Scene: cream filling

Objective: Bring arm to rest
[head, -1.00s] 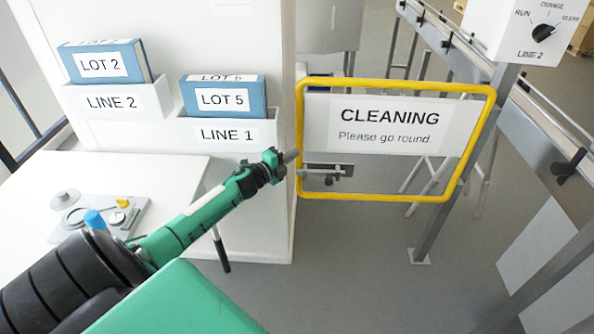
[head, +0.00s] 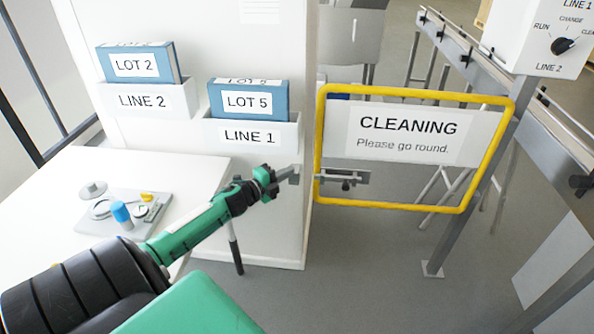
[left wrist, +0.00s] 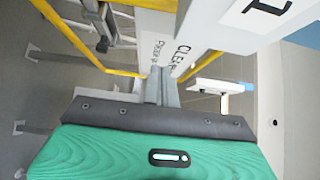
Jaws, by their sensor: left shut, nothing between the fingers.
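My left arm comes in from the lower left in the head view, green and black. Its left gripper (head: 291,174) is shut and empty, in front of the white cabinet's right edge and left of the sign's latch. The gripper also shows in the left wrist view (left wrist: 160,72), fingers together. My right gripper is not in view.
A yellow-framed "CLEANING" sign gate (head: 410,203) closes the way right of the cabinet. Two holders (head: 150,100) carry the blue LOT 2 and LOT 5 binders. A white table (head: 75,180) bears a grey tray (head: 160,199). A knob box (head: 540,40) stands upper right.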

